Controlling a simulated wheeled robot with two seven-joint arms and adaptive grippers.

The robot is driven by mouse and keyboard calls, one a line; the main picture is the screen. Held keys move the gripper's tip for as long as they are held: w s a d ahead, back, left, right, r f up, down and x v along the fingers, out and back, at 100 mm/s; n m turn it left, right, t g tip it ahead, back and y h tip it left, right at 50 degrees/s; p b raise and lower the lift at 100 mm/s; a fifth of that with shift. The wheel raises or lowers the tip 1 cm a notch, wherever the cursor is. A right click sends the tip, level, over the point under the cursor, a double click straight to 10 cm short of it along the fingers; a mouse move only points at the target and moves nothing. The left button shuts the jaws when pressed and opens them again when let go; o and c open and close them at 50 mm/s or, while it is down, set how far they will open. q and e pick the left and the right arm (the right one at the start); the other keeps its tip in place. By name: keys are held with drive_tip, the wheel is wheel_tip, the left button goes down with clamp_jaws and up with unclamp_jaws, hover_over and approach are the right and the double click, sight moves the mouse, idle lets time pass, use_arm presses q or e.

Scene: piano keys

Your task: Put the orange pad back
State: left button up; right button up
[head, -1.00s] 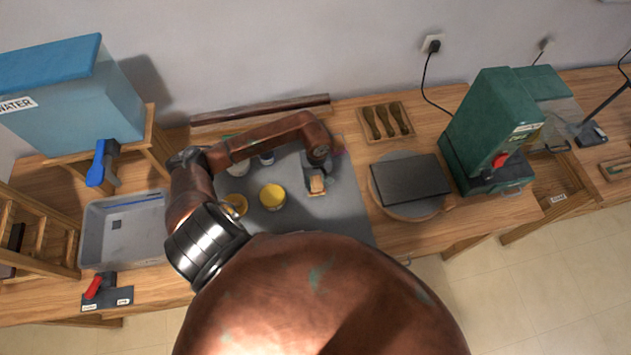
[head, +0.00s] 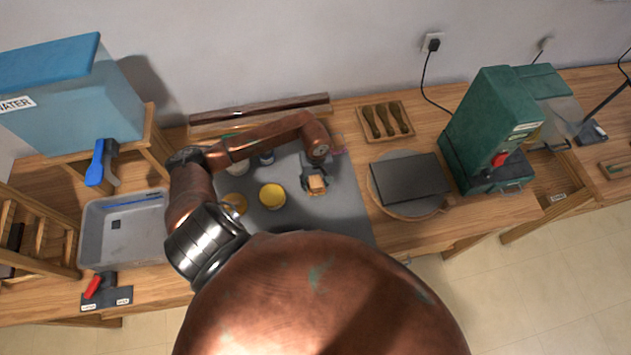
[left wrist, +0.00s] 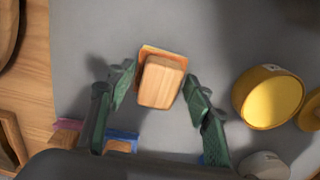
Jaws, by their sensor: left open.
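The orange pad (left wrist: 147,52) shows as a thin orange edge with a wooden block (left wrist: 160,84) as its back, lying on the grey mat (left wrist: 217,30) in the left wrist view. In the head view the pad (head: 317,184) is a small tan block near the middle of the mat. My left gripper (left wrist: 160,83) is open, its green fingers on either side of the block with gaps visible. In the head view the left gripper (head: 315,180) is over the pad. My right gripper is not in view.
Yellow round containers (head: 272,196) stand left of the pad. Pink and blue pieces (left wrist: 122,140) lie near the gripper's base. A dark slab (head: 411,180) on a round board is to the right, a grey tray (head: 95,230) to the left, and a green machine (head: 490,135) further right.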

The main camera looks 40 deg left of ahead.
sight(315, 182)
use_arm(q)
wheel_tip(315, 182, up, 12)
drive_tip(key=b, duration=0.1)
drive_tip(key=shift+r, duration=0.15)
idle(0.4)
